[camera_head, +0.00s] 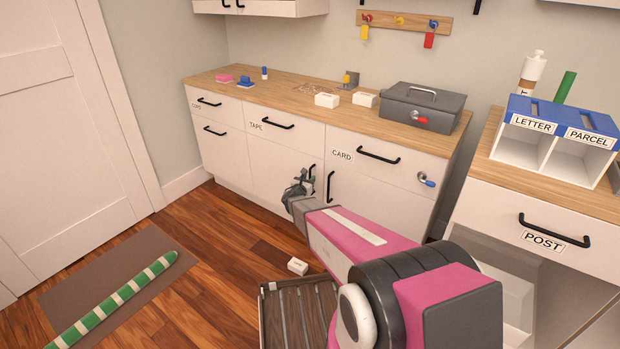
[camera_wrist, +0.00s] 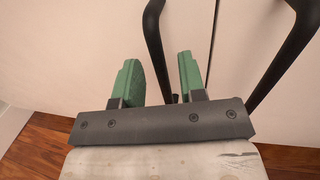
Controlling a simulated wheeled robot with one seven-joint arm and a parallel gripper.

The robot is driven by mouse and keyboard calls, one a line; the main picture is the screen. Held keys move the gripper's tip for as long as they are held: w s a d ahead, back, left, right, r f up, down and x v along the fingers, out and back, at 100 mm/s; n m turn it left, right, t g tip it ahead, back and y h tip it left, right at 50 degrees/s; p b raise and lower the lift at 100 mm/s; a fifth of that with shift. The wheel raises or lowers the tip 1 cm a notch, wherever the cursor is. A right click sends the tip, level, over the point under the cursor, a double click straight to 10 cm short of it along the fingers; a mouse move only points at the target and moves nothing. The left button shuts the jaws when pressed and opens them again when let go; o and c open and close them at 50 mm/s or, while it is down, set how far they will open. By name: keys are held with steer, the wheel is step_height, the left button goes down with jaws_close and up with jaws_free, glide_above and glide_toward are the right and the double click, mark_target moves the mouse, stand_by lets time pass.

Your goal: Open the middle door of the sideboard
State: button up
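The sideboard (camera_head: 270,84) has a wooden top and white fronts. Its middle door (camera_head: 275,178) is closed under the drawer marked TAPE, with a black vertical handle (camera_head: 311,180) at its right edge. My gripper (camera_head: 300,180) is in front of that handle in the head view and partly hides the door. In the wrist view, my gripper's green fingers (camera_wrist: 160,80) are apart, and the middle door's handle (camera_wrist: 155,45) runs down between them with gaps showing. I cannot tell how deep the handle sits between the fingers.
The right door's handle (camera_wrist: 290,50) is close by on the right, past the door seam. A green striped roll (camera_head: 115,300) lies on a mat at left.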

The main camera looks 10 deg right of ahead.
steer(key=shift+x, duration=1.05)
jaws_close()
steer(key=shift+a, duration=0.15)
